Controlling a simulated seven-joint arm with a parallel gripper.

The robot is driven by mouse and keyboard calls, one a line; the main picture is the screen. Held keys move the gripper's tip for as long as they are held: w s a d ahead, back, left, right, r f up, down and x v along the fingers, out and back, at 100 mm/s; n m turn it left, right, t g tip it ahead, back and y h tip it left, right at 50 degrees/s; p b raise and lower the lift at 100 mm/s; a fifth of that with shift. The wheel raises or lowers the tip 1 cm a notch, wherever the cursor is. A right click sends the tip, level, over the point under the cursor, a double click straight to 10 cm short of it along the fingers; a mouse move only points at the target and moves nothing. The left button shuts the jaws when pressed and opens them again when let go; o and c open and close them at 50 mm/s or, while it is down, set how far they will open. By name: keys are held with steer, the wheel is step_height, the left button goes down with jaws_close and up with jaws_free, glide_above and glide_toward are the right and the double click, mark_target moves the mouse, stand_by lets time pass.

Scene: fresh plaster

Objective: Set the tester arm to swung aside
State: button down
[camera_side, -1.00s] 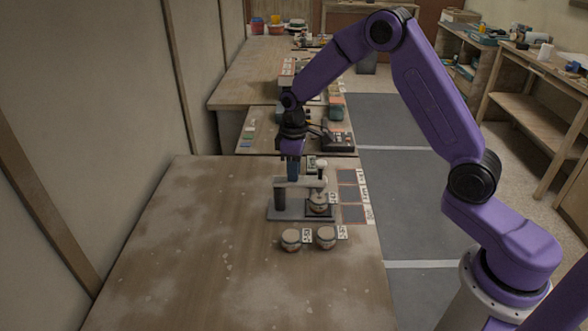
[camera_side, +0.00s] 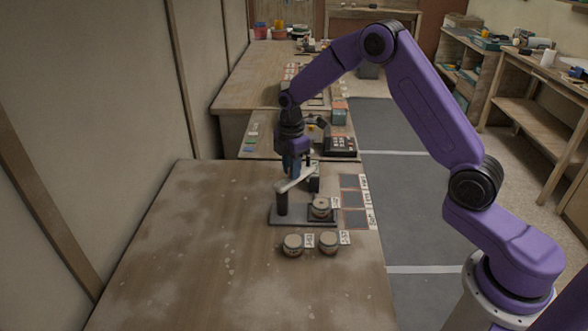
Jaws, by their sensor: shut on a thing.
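The tester (camera_side: 300,221) is a dark base plate with a dark post at its left. Its pale tester arm (camera_side: 299,181) runs from the post top back and to the right, off at an angle from the jar (camera_side: 321,207) on the dark pad. A dark probe hangs from the arm's far end, behind the jar. My gripper (camera_side: 291,172) points down at the tester arm and is shut on it, partway along. The fingertips are small and partly hard to see here.
Two more lidded jars, a left one (camera_side: 292,244) and a right one (camera_side: 328,242), stand in front of the tester with label cards. Outlined squares (camera_side: 353,200) line the table's right edge. A dark device (camera_side: 341,146) stands behind. The table's left and front are bare.

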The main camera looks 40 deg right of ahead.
steer(key=n, duration=0.1)
steer(key=w+n, duration=0.1)
steer(key=n, duration=0.2)
steer(key=shift+w+a+n, duration=0.25)
steer(key=shift+w+n, duration=0.05)
steer(key=shift+w+a+n, duration=0.2)
steer(key=shift+w+n, duration=0.05)
steer(key=shift+n, duration=0.6)
steer(key=shift+w+a+n, duration=0.15)
steer(key=shift+w+n, duration=0.05)
steer(key=shift+n, duration=0.65)
steer(key=c, duration=1)
jaws_free()
steer(key=shift+o, duration=0.2)
step_height(320, 180, up, 18)
steer(key=shift+f, duration=0.25)
